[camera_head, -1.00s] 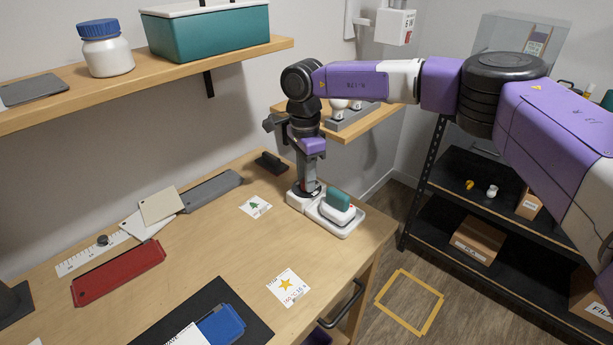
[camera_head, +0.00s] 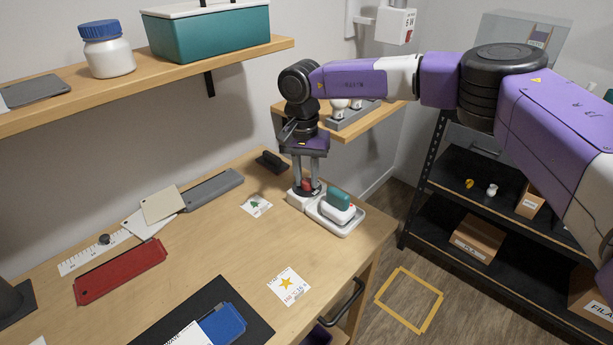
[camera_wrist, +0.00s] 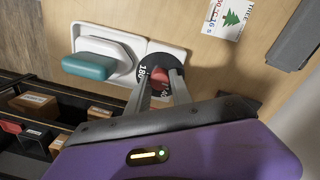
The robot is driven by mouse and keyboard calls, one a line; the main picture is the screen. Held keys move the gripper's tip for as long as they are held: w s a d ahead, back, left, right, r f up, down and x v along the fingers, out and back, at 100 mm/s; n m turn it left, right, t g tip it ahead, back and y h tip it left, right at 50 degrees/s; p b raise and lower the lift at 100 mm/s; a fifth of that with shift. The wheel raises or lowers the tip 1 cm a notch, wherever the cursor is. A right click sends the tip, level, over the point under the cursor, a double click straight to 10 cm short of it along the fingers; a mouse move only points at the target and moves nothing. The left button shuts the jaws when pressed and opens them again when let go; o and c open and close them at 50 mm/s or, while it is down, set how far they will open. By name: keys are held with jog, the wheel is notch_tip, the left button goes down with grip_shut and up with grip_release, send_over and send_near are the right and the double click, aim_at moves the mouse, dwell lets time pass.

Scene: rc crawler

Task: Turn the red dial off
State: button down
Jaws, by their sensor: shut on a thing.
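The red dial (camera_wrist: 159,78) sits on a black round plate with white markings, on a white base (camera_head: 297,200) at the table's far right corner. In the head view the red dial (camera_head: 308,185) shows between my fingers. My gripper (camera_wrist: 160,84) points down from above and is shut on the red dial, one finger on each side. The fingers hide part of the dial and of the plate's markings, so I cannot read its setting.
A teal-and-white block (camera_head: 339,204) rests in the white tray (camera_head: 351,229) right beside the dial. A tree card (camera_head: 256,205) and a black-handled tool (camera_head: 271,162) lie to its left. A wooden shelf (camera_head: 350,128) is behind my gripper.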

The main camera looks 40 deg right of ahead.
aim_at(305, 181)
jog(key=shift+n, duration=0.7)
jog(key=c, duration=1.1)
grip_release()
jog(key=shift+c, duration=0.2)
jog(key=shift+r, duration=0.1)
notch_tip(305, 181, up, 8)
jog(key=shift+w+a+f, duration=0.15)
